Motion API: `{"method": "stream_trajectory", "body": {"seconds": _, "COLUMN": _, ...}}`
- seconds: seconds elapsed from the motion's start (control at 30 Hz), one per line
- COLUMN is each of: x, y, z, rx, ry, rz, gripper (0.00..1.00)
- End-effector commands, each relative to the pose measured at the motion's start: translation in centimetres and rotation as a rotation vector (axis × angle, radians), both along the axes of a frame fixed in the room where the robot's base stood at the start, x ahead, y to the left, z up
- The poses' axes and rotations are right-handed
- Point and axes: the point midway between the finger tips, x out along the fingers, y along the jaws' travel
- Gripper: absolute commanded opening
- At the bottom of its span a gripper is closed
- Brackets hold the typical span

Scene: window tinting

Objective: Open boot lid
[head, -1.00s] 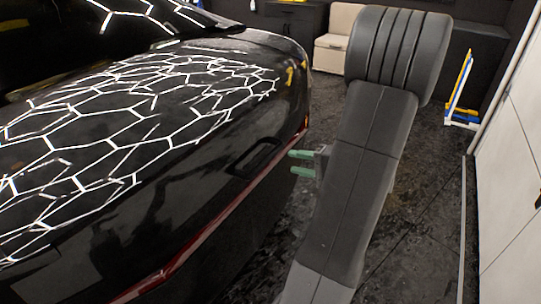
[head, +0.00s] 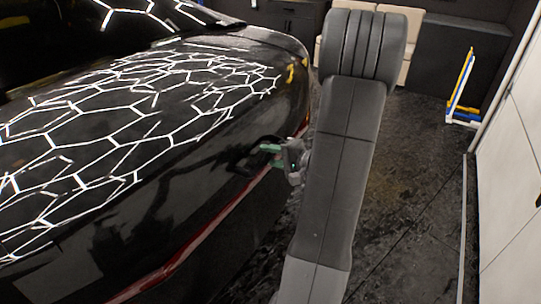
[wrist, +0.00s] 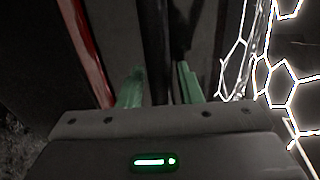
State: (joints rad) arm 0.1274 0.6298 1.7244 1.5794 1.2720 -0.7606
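The boot lid (head: 120,215) is the glossy black rear panel of a car filling the left of the head view. It appears closed. A dark recessed handle (head: 250,160) sits on it near the red light strip. My gripper (head: 271,150), with green fingers, is at this handle. In the wrist view the fingers (wrist: 160,85) are spread apart, with a dark upright bar, seemingly the handle (wrist: 155,45), between them. I see a gap at the right finger; contact at the left finger is unclear.
The red light strip (head: 215,237) runs along the car's edge beside my gripper. Dark floor (head: 415,180) is open to the right of my arm. A yellow, white and blue rack (head: 462,90) and white cabinets (head: 510,170) stand at right. Beige seats (head: 395,60) are behind.

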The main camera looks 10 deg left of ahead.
Motion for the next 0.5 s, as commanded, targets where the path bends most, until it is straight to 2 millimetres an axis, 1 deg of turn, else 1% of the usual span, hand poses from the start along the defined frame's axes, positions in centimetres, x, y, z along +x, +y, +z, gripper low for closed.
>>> {"method": "stream_trajectory", "body": {"seconds": 0.03, "x": 0.00, "y": -0.01, "z": 0.00, "rx": 0.000, "ry": 0.000, "rz": 0.000, "gripper": 0.22}}
{"method": "stream_trajectory", "body": {"seconds": 0.13, "x": -0.01, "y": -0.02, "z": 0.00, "rx": 0.000, "ry": 0.000, "rz": 0.000, "gripper": 0.02}}
{"method": "stream_trajectory", "body": {"seconds": 0.17, "x": -0.01, "y": -0.02, "z": 0.00, "rx": 0.000, "ry": 0.000, "rz": 0.000, "gripper": 0.00}}
{"method": "stream_trajectory", "body": {"seconds": 0.37, "x": -0.03, "y": -0.04, "z": 0.12, "rx": -0.002, "ry": 0.001, "rz": 0.000, "gripper": 0.00}}
{"method": "stream_trajectory", "body": {"seconds": 0.5, "x": -0.08, "y": -0.19, "z": 0.95, "rx": -0.010, "ry": 0.002, "rz": 0.000, "gripper": 0.00}}
